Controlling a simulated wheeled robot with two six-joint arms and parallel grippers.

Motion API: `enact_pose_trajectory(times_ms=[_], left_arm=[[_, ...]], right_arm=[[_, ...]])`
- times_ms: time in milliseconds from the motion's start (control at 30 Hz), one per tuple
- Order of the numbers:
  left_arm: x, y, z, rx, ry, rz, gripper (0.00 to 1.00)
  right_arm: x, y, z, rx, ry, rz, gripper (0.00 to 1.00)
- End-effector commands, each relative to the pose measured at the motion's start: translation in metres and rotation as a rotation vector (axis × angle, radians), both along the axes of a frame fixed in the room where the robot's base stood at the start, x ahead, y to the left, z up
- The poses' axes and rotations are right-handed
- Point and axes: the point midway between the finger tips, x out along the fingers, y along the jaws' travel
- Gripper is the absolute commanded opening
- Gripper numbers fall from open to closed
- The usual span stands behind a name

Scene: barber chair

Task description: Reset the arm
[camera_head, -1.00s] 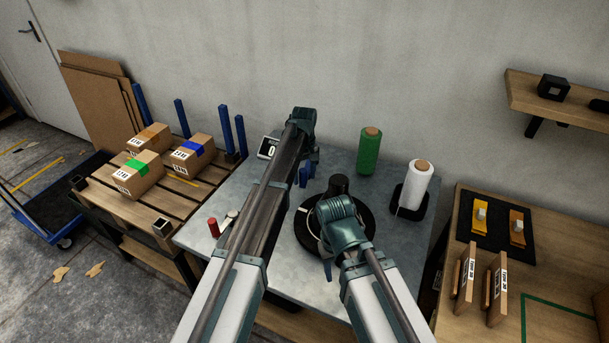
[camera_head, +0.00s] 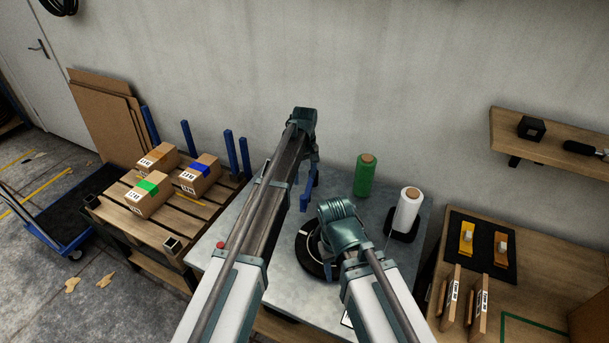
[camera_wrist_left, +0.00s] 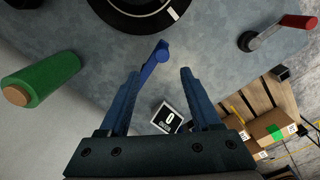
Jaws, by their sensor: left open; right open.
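My left gripper (camera_head: 308,185) hangs at the end of the long arm over the grey table (camera_head: 270,300). In the left wrist view the left gripper (camera_wrist_left: 160,72) has its fingers apart. A bright blue bar-like piece (camera_wrist_left: 154,62) shows by the left fingertip; I cannot tell whether they touch. My right gripper (camera_head: 328,270) is mostly hidden under its own arm, near the black round disc (camera_head: 307,252). The disc also shows in the wrist view (camera_wrist_left: 140,18). A crank with a red handle (camera_wrist_left: 298,22) lies beyond the right finger; its red end (camera_head: 220,245) shows beside my left arm.
A green roll (camera_head: 365,176) and a white roll (camera_head: 407,210) stand at the table's back right. A small display (camera_wrist_left: 167,117) lies near the fingers. Boxes sit on a pallet (camera_head: 178,222) at left. A wooden bench (camera_head: 550,272) and shelf (camera_head: 505,140) are at right.

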Motion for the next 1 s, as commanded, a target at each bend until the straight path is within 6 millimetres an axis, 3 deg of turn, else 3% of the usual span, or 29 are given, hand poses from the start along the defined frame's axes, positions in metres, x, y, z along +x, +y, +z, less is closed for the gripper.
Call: enact_pose_trajectory(times_ms=[67,533,633,767,900,1000], left_arm=[[0.0,0.0,0.007,0.0,0.0,0.0,0.65],[0.0,0.0,0.006,0.0,0.0,-0.001,0.65],[-0.015,-0.001,0.006,0.003,0.001,-0.025,0.65],[-0.082,-0.005,0.006,0.018,0.009,-0.154,0.65],[-0.181,-0.004,0.006,0.044,0.023,-0.377,0.65],[-0.243,0.001,0.006,0.062,0.037,-0.531,0.65]], right_arm=[[0.0,0.0,0.007,0.0,0.0,0.0,0.5],[0.0,0.0,0.006,0.0,0.0,0.0,0.5],[0.0,0.0,0.006,0.0,0.0,0.0,0.5],[0.0,0.0,0.006,0.0,0.0,0.0,0.5],[0.0,0.0,0.006,0.0,0.0,0.0,0.5],[0.0,0.0,0.006,0.0,0.0,0.0,0.5]])
